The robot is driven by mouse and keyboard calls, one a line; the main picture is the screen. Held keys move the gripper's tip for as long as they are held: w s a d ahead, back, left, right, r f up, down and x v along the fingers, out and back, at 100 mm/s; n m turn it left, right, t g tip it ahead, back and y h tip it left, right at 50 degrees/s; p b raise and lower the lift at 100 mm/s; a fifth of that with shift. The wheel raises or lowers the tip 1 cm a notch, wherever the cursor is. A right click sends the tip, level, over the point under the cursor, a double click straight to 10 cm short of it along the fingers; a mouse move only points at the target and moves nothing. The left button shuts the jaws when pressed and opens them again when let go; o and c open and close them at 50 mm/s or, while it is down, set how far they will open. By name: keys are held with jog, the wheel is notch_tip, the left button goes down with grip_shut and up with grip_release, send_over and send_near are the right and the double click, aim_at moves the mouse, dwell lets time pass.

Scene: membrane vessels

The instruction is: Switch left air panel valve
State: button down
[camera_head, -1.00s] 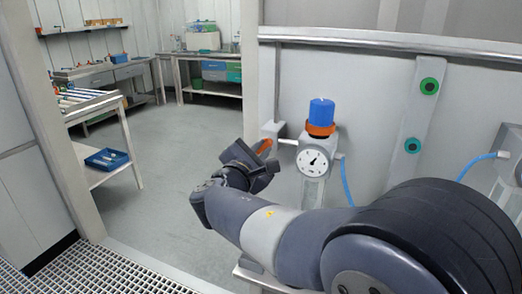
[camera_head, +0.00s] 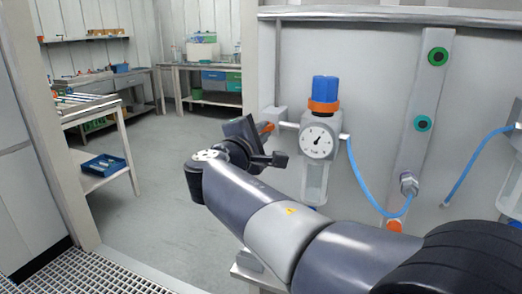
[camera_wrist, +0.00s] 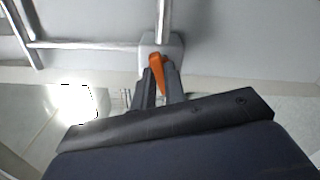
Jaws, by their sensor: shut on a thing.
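The left air panel valve (camera_head: 281,118) is a pale grey block with a small orange lever handle (camera_head: 266,128), left of the pressure gauge. In the wrist view the orange lever (camera_wrist: 157,72) stands in front of the grey valve body (camera_wrist: 172,48), between the two dark fingers. My gripper (camera_wrist: 160,84) is shut on this lever. In the head view my gripper (camera_head: 262,136) reaches the lever from the left, and its dark body partly hides the lever.
A blue-topped regulator (camera_head: 325,92) with an orange ring and a round gauge (camera_head: 317,141) stands close right of the valve. A blue hose (camera_head: 362,186) loops from it to a fitting. The floor at left (camera_head: 150,190) is clear.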

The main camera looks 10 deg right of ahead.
jog(key=shift+f+m+b, duration=0.2)
jog(key=shift+m+b, duration=1.7)
jog(key=shift+b, duration=0.45)
jog(key=shift+r, duration=0.1)
jog(key=c, duration=1.5)
grip_release()
jog(key=shift+o, duration=0.2)
jog(key=v, duration=1)
jog(key=shift+s+a, duration=0.2)
jog(key=shift+s, duration=0.15)
